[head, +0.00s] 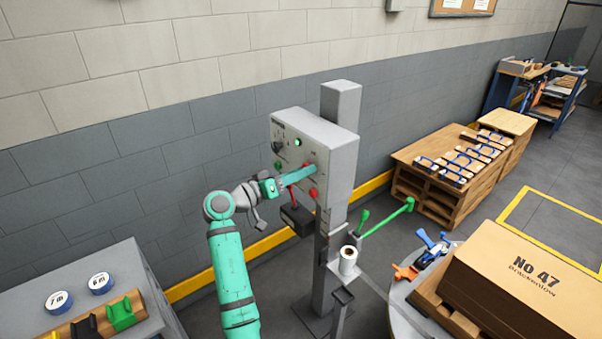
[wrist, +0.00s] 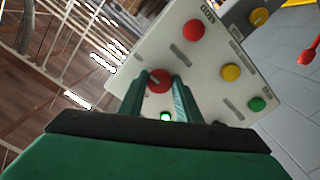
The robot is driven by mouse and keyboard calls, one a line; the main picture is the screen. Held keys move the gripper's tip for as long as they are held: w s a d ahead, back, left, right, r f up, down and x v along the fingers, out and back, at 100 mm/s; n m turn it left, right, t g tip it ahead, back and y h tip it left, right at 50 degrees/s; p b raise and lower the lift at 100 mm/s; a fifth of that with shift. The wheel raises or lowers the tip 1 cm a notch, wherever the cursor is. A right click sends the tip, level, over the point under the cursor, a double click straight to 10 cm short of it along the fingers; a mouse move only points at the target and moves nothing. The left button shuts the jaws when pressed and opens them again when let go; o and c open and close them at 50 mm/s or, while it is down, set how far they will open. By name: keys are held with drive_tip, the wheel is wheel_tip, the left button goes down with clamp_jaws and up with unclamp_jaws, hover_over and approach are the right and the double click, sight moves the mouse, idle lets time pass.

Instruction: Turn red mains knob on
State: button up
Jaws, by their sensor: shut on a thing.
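The grey control box (head: 340,150) stands on a post in front of the wall. Its pale front panel (wrist: 150,42) fills the middle of the wrist view. A round red knob (wrist: 160,83) sits on that panel, between my two green fingers. My gripper (wrist: 162,79) is shut on this knob, one finger on each side. In the head view my gripper (head: 314,170) reaches the panel from the left, and its fingers hide the knob there. The knob's exact turn angle is hard to tell. A small green light (wrist: 166,117) glows near the fingers.
Close by on the panel are another red knob (wrist: 194,30), a yellow one (wrist: 231,72) and a green one (wrist: 257,104). Green-tipped levers (head: 385,219) stick out right of the post. A cardboard box (head: 530,275) stands at the lower right.

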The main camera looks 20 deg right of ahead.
drive_tip(key=shift+w+a+r, duration=0.15)
drive_tip(key=shift+a, duration=0.05)
drive_tip(key=shift+a, duration=0.1)
drive_tip(key=o, duration=1.1)
drive_tip(key=shift+a, duration=0.1)
drive_tip(key=shift+c, duration=0.2)
drive_tip(key=shift+d, duration=0.3)
drive_tip(key=shift+a, duration=0.1)
drive_tip(key=v, duration=1)
drive_tip(key=shift+s+a, duration=0.25)
drive_tip(key=shift+a, duration=0.1)
